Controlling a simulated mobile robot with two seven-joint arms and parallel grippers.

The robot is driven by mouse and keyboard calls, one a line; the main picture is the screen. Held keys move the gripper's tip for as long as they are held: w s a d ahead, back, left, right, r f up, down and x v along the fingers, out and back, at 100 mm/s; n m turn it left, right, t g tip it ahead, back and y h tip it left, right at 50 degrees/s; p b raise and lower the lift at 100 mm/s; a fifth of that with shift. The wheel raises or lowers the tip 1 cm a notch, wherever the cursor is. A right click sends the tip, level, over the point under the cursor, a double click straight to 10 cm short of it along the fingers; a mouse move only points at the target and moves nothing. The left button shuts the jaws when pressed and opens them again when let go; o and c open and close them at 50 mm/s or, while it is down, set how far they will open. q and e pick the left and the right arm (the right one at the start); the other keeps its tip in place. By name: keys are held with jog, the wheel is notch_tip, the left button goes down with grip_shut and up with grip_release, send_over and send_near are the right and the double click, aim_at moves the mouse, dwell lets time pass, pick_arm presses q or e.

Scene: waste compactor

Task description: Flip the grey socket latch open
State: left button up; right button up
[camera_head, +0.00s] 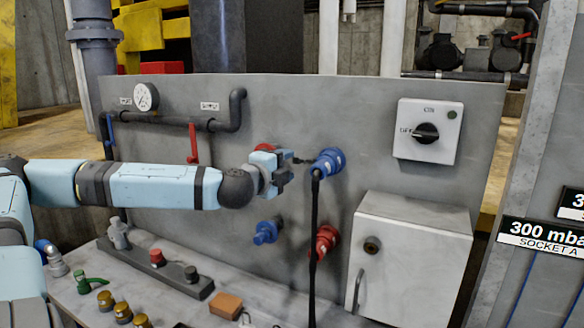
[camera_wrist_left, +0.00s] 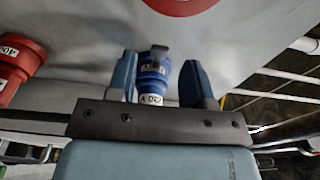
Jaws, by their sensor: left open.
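A blue plug connector (camera_head: 328,162) with a black cable hanging from it sits on the grey panel. My left gripper (camera_head: 290,160) is just left of it in the head view. In the left wrist view its fingers (camera_wrist_left: 160,82) stand apart, with a labelled blue connector (camera_wrist_left: 152,80) showing between and beyond them. A small dark grey flap (camera_wrist_left: 157,50), which looks like the latch, shows at the end of that connector. I cannot tell whether it is lifted or whether a finger touches it. My right gripper is out of view.
A lower blue socket (camera_head: 266,232) and a red socket (camera_head: 325,240) project from the panel. A white rotary switch box (camera_head: 428,131) and a grey cabinet (camera_head: 415,255) are to the right. The black cable (camera_head: 314,230) hangs across the panel.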

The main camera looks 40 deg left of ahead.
aim_at(293, 160)
pick_arm(q)
jog(key=shift+w+a, duration=0.15)
jog(key=shift+w, duration=1.35)
grip_shut()
jog(key=m+h+b, duration=0.2)
jog(key=h, duration=0.1)
jog(key=w+a+m+h+b, duration=0.1)
jog(key=h, duration=0.1)
